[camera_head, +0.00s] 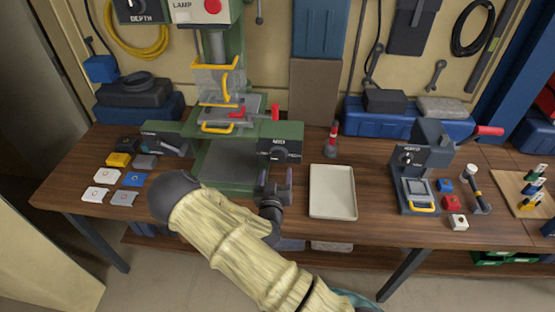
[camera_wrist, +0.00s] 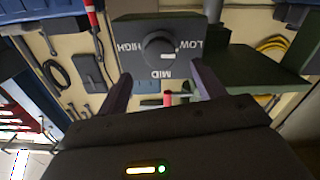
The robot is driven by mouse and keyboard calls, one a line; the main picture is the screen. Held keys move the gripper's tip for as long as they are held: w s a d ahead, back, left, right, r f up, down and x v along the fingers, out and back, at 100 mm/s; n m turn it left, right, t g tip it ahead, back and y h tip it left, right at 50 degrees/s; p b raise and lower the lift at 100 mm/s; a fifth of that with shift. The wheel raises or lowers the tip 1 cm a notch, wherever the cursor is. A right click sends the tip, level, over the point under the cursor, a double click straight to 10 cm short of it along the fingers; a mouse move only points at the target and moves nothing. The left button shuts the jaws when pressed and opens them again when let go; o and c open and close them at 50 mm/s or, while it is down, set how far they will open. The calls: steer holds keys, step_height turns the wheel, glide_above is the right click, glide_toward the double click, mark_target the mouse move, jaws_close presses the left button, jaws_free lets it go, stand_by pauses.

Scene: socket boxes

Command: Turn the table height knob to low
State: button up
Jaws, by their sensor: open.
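The table height knob (camera_head: 279,152) is a round dark knob on a dark panel at the front right of the green drill press. In the wrist view the knob (camera_wrist: 158,49) appears upside down, with HIGH to its left, MID below and LOW to its right. A pale mark on its face lies to the lower right, on the side between MID and LOW. My gripper (camera_head: 276,178) is open and empty, in front of and slightly below the knob. In the wrist view its fingers (camera_wrist: 160,85) are spread apart, and the knob lies beyond their tips, apparently untouched.
A pale empty tray (camera_head: 333,192) lies right of my gripper. The drill press (camera_head: 222,165) stands behind, with a red-handled part and yellow handles. Coloured blocks (camera_head: 124,178) lie at the left. A second machine (camera_head: 424,170) with its own knob stands at the right.

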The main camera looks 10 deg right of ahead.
mark_target(278, 159)
steer(key=p+x, duration=0.1)
steer(key=x, duration=0.5)
steer(key=shift+c, duration=0.5)
steer(key=c, duration=0.9)
steer(key=shift+f+n+b, duration=0.2)
steer(key=shift+n+b, duration=0.4)
steer(key=shift+b, duration=0.2)
steer(key=shift+r+n, duration=0.2)
steer(key=shift+n, duration=0.2)
steer(key=o, duration=1)
